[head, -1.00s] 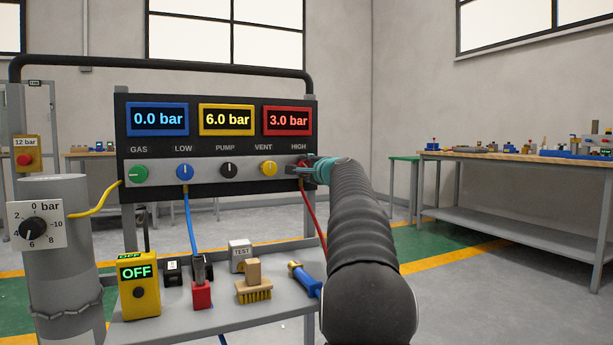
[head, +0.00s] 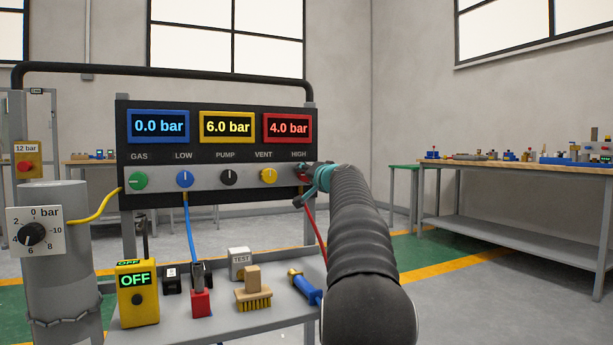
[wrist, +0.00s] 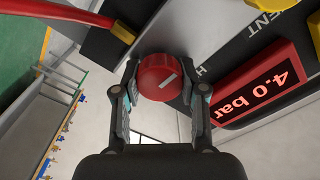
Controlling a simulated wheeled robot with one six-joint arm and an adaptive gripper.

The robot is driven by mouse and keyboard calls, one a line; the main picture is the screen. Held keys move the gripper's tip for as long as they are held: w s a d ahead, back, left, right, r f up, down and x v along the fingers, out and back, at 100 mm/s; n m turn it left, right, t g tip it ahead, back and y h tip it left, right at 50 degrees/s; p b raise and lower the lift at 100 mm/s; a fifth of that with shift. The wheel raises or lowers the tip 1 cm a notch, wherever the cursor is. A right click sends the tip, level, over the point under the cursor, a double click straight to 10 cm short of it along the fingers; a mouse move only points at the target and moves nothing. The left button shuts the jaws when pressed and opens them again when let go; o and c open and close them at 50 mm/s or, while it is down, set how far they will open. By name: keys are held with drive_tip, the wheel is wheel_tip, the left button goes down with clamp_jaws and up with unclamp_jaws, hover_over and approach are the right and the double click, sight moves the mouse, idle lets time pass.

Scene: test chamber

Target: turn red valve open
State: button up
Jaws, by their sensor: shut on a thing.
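The red valve (wrist: 158,78) is a round knob with a white mark, at the HIGH place on the panel. In the wrist view my gripper (wrist: 160,82) has one finger on each side of it and is shut on it. In the head view my gripper (head: 308,182) is at the right end of the knob row and hides most of the red valve. The red display (head: 288,128) above reads 4.0 bar; it also shows in the wrist view (wrist: 262,88).
The panel (head: 150,202) also carries green, blue, black and yellow knobs. A red hose (wrist: 75,12) runs close by the valve. Below, a grey shelf (head: 225,318) holds a yellow meter (head: 137,300), a brush (head: 254,300) and other items. A workbench (head: 500,170) stands at right.

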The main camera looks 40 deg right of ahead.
drive_tip(key=shift+n, duration=0.4)
drive_tip(key=shift+f, duration=0.1)
drive_tip(key=o, duration=1.1)
drive_tip(key=shift+o, duration=0.2)
drive_tip(key=v, duration=1.2)
